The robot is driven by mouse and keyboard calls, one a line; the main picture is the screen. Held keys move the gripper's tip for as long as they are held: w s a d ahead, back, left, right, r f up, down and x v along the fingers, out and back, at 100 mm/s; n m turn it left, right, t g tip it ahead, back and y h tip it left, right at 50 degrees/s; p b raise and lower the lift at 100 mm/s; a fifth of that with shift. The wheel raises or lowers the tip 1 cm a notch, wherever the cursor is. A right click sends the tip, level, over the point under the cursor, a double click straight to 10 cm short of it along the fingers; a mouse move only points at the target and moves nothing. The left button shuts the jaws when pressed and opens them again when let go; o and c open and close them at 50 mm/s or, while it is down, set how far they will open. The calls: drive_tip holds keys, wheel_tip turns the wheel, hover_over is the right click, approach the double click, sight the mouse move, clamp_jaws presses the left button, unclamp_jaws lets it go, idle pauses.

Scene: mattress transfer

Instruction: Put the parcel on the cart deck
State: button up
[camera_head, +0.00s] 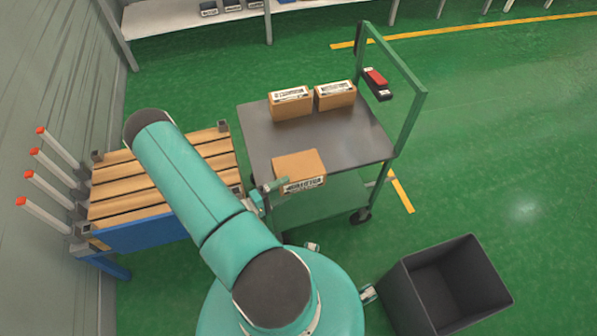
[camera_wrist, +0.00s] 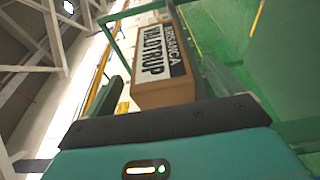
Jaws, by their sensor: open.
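A brown cardboard parcel (camera_head: 299,163) with a white printed label is at the near edge of the grey cart deck (camera_head: 350,143). It looks to be resting there, with its labelled face at or slightly over the edge. My gripper (camera_head: 270,187) is at the parcel's near left side, partly hidden by my arm. In the wrist view the gripper (camera_wrist: 163,78) is open, one finger on each side of the parcel (camera_wrist: 165,92), whose label faces the camera. Whether a finger touches it I cannot tell.
Two other labelled boxes (camera_head: 291,103) (camera_head: 335,95) stand on the deck's far side. The cart's green handle frame (camera_head: 408,110) rises at right, with a red and black device (camera_head: 376,83). A slatted wooden rack (camera_head: 155,185) stands left, a dark open bin (camera_head: 445,288) lower right.

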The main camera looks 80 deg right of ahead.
sight(294, 184)
drive_tip(key=x, duration=0.4)
drive_tip(key=shift+s+d, duration=0.25)
clamp_jaws()
